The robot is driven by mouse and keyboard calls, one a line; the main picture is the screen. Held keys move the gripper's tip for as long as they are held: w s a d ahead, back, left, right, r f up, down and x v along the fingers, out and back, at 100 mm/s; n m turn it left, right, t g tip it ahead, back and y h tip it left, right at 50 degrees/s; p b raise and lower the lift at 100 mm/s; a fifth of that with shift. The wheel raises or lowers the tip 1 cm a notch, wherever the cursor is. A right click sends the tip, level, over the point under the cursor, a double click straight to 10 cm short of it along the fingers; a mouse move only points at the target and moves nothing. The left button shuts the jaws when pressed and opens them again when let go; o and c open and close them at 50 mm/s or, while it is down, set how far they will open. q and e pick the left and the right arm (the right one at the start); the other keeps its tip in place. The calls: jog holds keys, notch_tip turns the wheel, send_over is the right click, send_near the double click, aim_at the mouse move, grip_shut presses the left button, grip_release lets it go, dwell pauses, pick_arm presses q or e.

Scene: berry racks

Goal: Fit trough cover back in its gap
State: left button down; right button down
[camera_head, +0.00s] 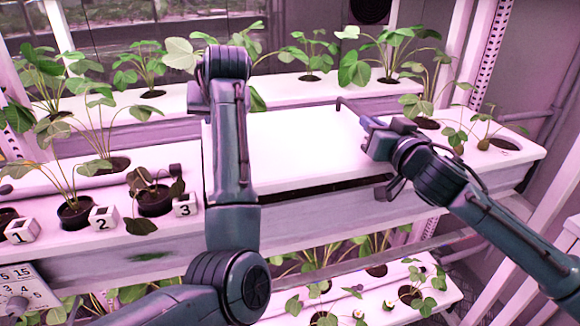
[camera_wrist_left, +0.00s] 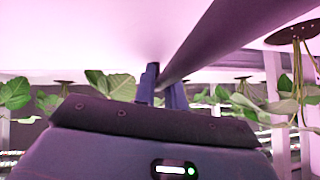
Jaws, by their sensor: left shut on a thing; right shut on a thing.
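The trough cover (camera_head: 300,150) is a plain white panel in the middle of the middle rack in the head view. A dark gap (camera_head: 325,191) shows under its front edge, so that edge sits above the trough (camera_head: 330,215). My right gripper (camera_head: 369,124) is shut on the cover at its right end. My left gripper (camera_wrist_left: 162,88) is shut on the cover's edge in the left wrist view, under a pale surface. In the head view my left arm hides the cover's left end, and the left fingertips cannot be made out.
Potted plants stand left of the cover, with white number blocks 1 (camera_head: 20,231), 2 (camera_head: 102,217) and 3 (camera_head: 185,204) in front. More plants stand to the right (camera_head: 480,135), on the back trough (camera_head: 150,115) and on the lower rack (camera_head: 410,295). White rack posts (camera_head: 490,55) rise at the right.

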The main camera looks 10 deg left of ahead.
aim_at(393, 169)
pick_arm(q)
jog(key=shift+a+f, duration=0.1)
jog(key=shift+f, duration=0.05)
pick_arm(e)
jog(key=shift+d, duration=0.1)
